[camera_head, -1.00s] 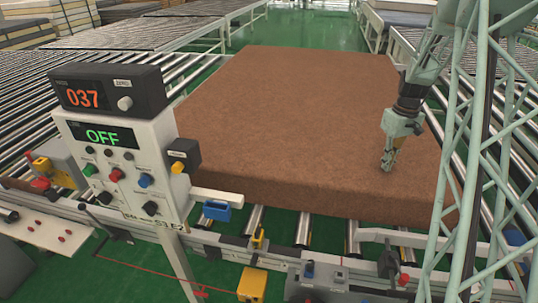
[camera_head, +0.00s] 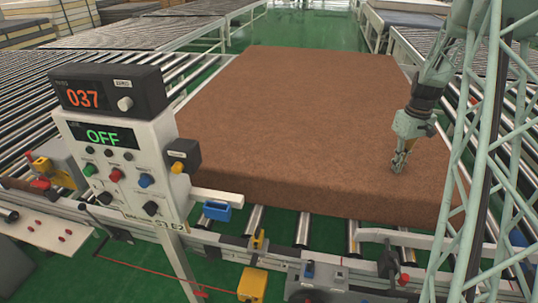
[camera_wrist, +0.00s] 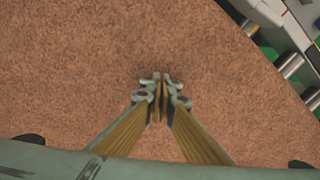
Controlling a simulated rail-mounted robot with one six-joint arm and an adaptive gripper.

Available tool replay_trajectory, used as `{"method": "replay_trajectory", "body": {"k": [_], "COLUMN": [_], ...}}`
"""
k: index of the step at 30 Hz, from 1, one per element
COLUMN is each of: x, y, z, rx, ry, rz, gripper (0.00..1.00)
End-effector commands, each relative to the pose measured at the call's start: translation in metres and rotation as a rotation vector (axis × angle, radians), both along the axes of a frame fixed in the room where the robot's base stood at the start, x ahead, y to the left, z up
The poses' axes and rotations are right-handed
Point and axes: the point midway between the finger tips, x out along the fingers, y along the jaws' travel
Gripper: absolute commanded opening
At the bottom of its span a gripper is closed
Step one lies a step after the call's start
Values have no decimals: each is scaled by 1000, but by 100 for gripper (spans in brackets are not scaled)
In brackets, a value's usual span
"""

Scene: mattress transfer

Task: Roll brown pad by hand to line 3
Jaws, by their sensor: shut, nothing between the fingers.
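The brown pad (camera_head: 290,120) is a large flat slab lying on the roller conveyor in the middle of the head view. Its near edge hangs close to the front rail. My gripper (camera_head: 398,170) is shut and empty, pointing down at the pad's near right part. In the wrist view the pad (camera_wrist: 70,70) fills most of the picture, and the closed fingertips (camera_wrist: 161,82) are over its surface. I cannot tell whether the tips touch it.
A control panel (camera_head: 118,165) with a green OFF display and a red 037 display stands at the front left. Roller conveyors (camera_head: 35,115) run on the left. Rollers (camera_head: 304,228) show in front of the pad. Green floor (camera_head: 285,32) lies behind.

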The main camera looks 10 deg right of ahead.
Motion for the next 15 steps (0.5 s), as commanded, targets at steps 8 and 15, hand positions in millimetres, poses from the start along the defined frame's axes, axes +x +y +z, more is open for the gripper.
{"method": "replay_trajectory", "body": {"k": [8,15], "x": [-8,-12], "y": [-10,-19], "z": [-4,-4], "rx": [4,4], "ry": [5,5], "rz": [-1,0], "gripper": [0,0]}}
